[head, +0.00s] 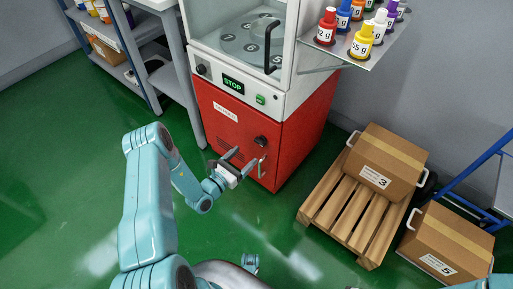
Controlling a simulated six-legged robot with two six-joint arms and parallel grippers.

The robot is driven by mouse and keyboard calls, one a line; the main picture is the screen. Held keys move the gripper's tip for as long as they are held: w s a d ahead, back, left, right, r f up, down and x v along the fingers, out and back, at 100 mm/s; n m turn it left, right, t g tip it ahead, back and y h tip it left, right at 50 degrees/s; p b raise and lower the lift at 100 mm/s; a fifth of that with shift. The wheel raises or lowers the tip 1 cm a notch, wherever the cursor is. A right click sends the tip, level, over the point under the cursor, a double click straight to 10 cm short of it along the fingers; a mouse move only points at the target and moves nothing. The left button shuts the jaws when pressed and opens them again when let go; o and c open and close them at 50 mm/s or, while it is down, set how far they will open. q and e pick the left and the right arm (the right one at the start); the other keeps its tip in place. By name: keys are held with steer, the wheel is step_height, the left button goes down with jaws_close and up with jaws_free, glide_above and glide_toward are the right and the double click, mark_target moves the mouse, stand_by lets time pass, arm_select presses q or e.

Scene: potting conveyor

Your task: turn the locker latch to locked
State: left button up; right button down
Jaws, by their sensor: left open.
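The red locker (222,133) is the lower part of a white machine, with a pale label on its front. A small dark knob-like fitting (261,141), seemingly the latch, sits near the right edge of its front; its exact setting is too small to read. A pale green upright handle (261,168) is just below it. My left gripper (244,157) is open and empty, with its two fingers pointing at the locker front, just left of and below the dark fitting. I cannot tell whether a finger touches the handle. My right gripper does not show.
Above the locker is a panel with a STOP display (233,85) and a green button (261,99). A shelf of coloured weights (348,42) juts out at upper right. A pallet (347,213) with a box (384,170) stands to the right. Green floor in front is mostly free.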

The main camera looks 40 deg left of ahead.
mark_target(258, 143)
arm_select(q)
steer(key=w, duration=0.2)
steer(key=w+b, duration=0.1)
steer(key=w, duration=0.4)
steer(key=shift+w+d, duration=0.3)
steer(key=shift+d, duration=0.05)
steer(key=c, duration=1.1)
steer(key=shift+o, duration=0.2)
